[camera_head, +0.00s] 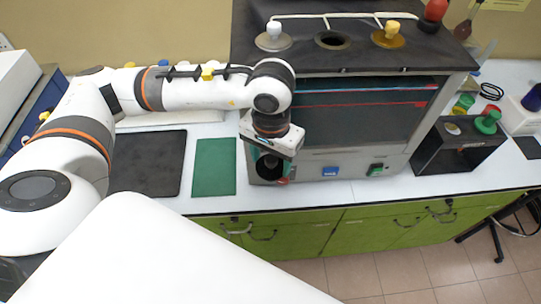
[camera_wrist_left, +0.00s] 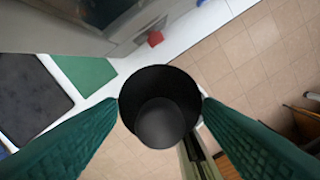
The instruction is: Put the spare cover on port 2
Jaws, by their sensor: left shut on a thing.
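The oil analysis machine (camera_head: 350,62) has a row of ports on its black top. The left port has a lid with a white knob (camera_head: 274,35), and the right one a lid with a yellow knob (camera_head: 390,33). The middle port (camera_head: 333,40) is an open dark hole. My left gripper (camera_head: 270,167) hangs at the machine's lower left front. It is shut on a black round cup-like thing (camera_wrist_left: 160,85), held between the green fingers in the left wrist view. I cannot tell whether it is the spare cover. My right gripper is not in view.
A black stand (camera_head: 432,151) with green-knobbed (camera_head: 487,122) and yellow pieces (camera_head: 463,103) stands right of the machine. A red-knobbed piece (camera_head: 434,12) sits at the machine's top right corner. A green mat (camera_head: 214,168) and a black mat (camera_head: 148,163) lie left, bare.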

